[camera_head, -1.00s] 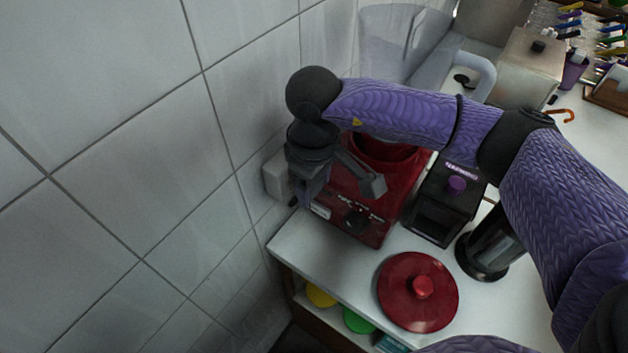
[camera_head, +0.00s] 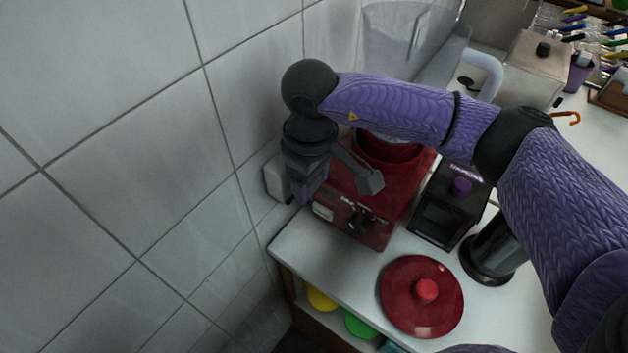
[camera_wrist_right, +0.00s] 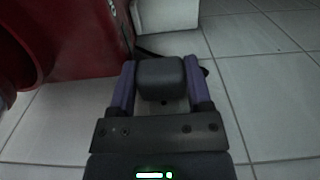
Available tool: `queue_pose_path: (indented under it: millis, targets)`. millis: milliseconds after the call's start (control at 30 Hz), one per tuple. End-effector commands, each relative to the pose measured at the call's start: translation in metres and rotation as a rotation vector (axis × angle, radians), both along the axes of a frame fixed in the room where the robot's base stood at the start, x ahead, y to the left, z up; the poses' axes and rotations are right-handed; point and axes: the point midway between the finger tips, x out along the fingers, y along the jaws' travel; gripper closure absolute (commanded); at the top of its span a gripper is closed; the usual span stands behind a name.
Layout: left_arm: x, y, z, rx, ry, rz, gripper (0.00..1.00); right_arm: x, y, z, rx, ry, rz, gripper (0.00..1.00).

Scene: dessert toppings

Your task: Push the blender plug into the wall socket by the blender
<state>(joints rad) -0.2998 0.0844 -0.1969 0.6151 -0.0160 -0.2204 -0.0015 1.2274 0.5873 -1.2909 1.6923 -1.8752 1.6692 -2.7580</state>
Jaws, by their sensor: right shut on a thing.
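My right gripper (camera_head: 302,196) is close to the tiled wall, between the white wall socket (camera_head: 275,180) and the red blender base (camera_head: 362,205). In the right wrist view, the purple fingers of my right gripper (camera_wrist_right: 160,82) are shut on a dark grey plug (camera_wrist_right: 160,76). The white socket (camera_wrist_right: 166,14) is ahead of it there, and the red blender (camera_wrist_right: 72,40) is at the left. I cannot tell whether the plug touches the socket. In the head view the gripper hides the plug. My left gripper is not in view.
A clear blender jug (camera_head: 395,40) stands behind my right arm. A black box-shaped appliance (camera_head: 445,212) and a red round lid (camera_head: 408,305) are on the white counter (camera_head: 330,262). The counter's front left corner is bare.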

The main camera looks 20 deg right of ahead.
Motion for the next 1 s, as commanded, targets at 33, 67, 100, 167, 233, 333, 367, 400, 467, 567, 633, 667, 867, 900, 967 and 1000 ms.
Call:
queue_pose_path:
  millis: [33, 67, 100, 167, 233, 333, 367, 400, 467, 567, 633, 667, 867, 900, 967, 1000]
  targets:
    - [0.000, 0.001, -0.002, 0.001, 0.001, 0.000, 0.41, 0.001, 0.001, -0.001, 0.000, 0.000, 0.001, 1.00]
    - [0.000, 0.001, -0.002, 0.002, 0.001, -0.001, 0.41, 0.001, 0.001, -0.001, 0.000, 0.000, 0.001, 1.00]
    - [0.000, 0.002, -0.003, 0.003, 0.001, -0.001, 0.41, 0.002, 0.002, -0.001, 0.000, 0.000, 0.001, 1.00]
    - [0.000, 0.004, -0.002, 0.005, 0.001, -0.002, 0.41, 0.002, 0.002, 0.000, 0.000, 0.000, 0.001, 0.24]
    - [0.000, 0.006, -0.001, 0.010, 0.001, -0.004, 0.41, 0.002, 0.001, 0.000, 0.000, 0.000, 0.001, 0.09]
    - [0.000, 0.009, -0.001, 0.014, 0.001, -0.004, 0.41, 0.002, 0.001, 0.000, 0.000, 0.000, 0.000, 0.00]
    - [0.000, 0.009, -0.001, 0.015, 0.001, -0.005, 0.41, 0.002, 0.001, 0.000, 0.000, 0.000, 0.000, 0.00]
    - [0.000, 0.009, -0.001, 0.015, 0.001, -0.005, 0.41, 0.002, 0.001, 0.000, 0.000, 0.000, 0.000, 0.00]
    - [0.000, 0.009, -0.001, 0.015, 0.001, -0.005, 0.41, 0.002, 0.001, 0.000, 0.000, 0.000, 0.000, 0.00]
    - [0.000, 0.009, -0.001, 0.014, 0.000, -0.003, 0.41, 0.002, 0.001, 0.004, 0.001, -0.001, 0.000, 0.00]
    - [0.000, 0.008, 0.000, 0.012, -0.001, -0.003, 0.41, 0.002, 0.001, 0.013, 0.000, -0.004, 0.000, 0.00]
    - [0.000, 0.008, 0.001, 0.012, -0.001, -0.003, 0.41, 0.002, 0.001, 0.019, 0.000, -0.004, 0.001, 0.00]
    - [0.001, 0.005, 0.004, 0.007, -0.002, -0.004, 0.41, 0.003, 0.002, 0.064, 0.001, -0.004, 0.000, 0.00]
    - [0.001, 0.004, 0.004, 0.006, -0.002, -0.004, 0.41, 0.002, 0.002, 0.071, 0.000, -0.004, 0.000, 0.00]
    - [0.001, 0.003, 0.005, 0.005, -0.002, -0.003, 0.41, 0.002, 0.002, 0.081, 0.001, -0.003, 0.001, 0.00]
    - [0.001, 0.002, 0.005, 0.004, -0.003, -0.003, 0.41, 0.002, 0.002, 0.087, 0.000, -0.003, 0.000, 0.00]
